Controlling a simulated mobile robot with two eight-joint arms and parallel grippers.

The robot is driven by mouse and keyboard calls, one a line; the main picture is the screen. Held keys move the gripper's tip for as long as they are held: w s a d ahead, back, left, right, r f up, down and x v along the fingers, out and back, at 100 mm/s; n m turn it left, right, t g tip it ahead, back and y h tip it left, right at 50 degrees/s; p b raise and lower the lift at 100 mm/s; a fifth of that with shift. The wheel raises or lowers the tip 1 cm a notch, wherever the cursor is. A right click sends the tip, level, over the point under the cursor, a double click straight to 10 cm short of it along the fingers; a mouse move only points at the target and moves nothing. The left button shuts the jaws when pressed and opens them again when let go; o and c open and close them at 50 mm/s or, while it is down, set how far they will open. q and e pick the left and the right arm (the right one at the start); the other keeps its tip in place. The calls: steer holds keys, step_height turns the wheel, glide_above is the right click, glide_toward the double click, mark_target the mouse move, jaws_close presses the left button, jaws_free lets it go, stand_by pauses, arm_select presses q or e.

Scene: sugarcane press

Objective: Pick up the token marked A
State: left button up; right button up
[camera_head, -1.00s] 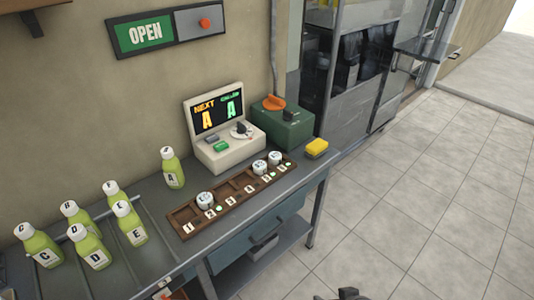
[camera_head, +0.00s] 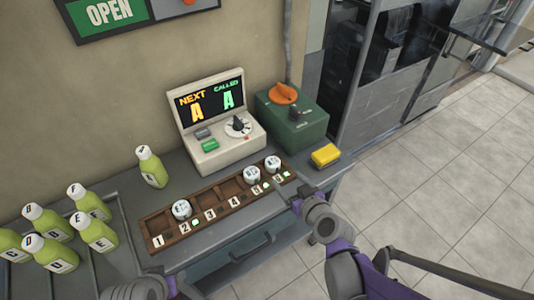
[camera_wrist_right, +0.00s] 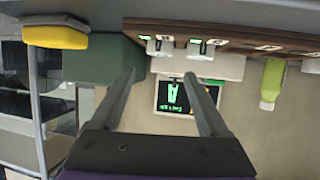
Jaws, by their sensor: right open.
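The white round tokens sit in a brown slotted wooden tray (camera_head: 215,205) on the counter. One token (camera_head: 181,209) is in the left part, and two more, a token (camera_head: 252,173) and a token (camera_head: 272,163), are towards the right end. Their letters are too small to read. My right gripper (camera_head: 297,205) is in front of the tray's right end, apart from the tokens. In the upside-down right wrist view, its fingers (camera_wrist_right: 162,76) are spread and empty, with two tokens (camera_wrist_right: 200,48) beyond them. My left gripper's fingers do not show.
A cream console (camera_head: 215,130) behind the tray shows "NEXT A" and "CALLED A". A green box (camera_head: 290,120) with an orange knob stands to its right. A yellow sponge (camera_head: 325,155) lies near the counter's right end. Several green bottles (camera_head: 95,230) stand at left.

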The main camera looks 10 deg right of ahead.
mark_target(275, 166)
steer(key=shift+w, duration=0.35)
steer(key=b+x, duration=0.1)
steer(key=x, duration=0.3)
steer(key=shift+w+a+f, duration=0.15)
steer(key=b+x, duration=0.1)
steer(key=x, duration=0.5)
steer(key=shift+f, duration=0.15)
steer(key=c, duration=1.1)
